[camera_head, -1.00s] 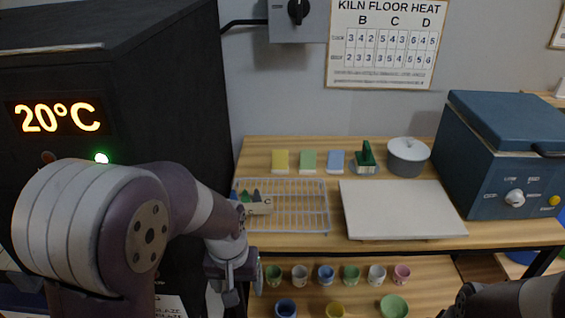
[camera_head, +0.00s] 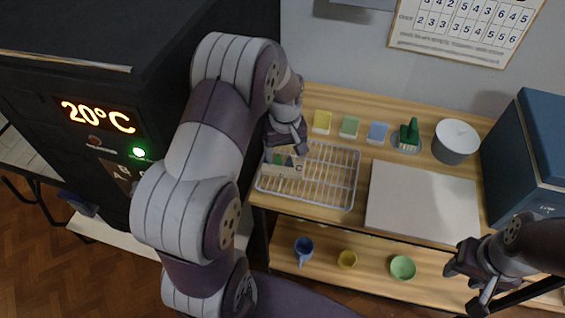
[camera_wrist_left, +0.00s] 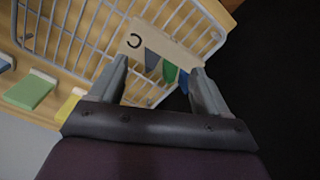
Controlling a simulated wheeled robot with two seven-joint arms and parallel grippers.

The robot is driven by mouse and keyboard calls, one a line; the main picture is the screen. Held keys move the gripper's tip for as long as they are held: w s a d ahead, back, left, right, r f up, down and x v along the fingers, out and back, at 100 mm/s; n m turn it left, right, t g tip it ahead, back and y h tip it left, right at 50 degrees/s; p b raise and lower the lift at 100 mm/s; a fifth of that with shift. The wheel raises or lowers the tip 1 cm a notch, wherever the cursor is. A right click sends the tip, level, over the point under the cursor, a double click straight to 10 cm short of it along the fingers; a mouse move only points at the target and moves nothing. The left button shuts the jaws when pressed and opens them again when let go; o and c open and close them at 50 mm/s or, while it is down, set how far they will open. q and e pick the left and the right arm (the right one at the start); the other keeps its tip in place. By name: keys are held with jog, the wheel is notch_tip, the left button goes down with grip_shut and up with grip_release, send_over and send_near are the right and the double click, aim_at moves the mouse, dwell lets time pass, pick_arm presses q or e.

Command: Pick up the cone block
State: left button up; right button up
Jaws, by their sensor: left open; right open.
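The cone block (camera_head: 292,171) is a small pale block marked C with blue and green cones standing in it. It sits on the left end of the white wire rack (camera_head: 330,180). In the left wrist view the block (camera_wrist_left: 170,47) lies just past my fingertips, its cones between the two finger lines. My left gripper (camera_head: 286,150) is open above and behind the block, and it also shows in the wrist view (camera_wrist_left: 158,65). It partly hides the block in the head view. My right gripper (camera_head: 463,287) is open and empty at the lower right, away from the block.
A dark kiln reading 20°C (camera_head: 100,117) stands close on the left. A white board (camera_head: 422,200) lies right of the rack. Cups stand on the lower shelf.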

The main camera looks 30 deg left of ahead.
pick_arm(q)
jog(key=shift+f, duration=0.75)
jog(key=c, duration=1.1)
jog(key=shift+c, duration=0.5)
jog(key=shift+r, duration=0.1)
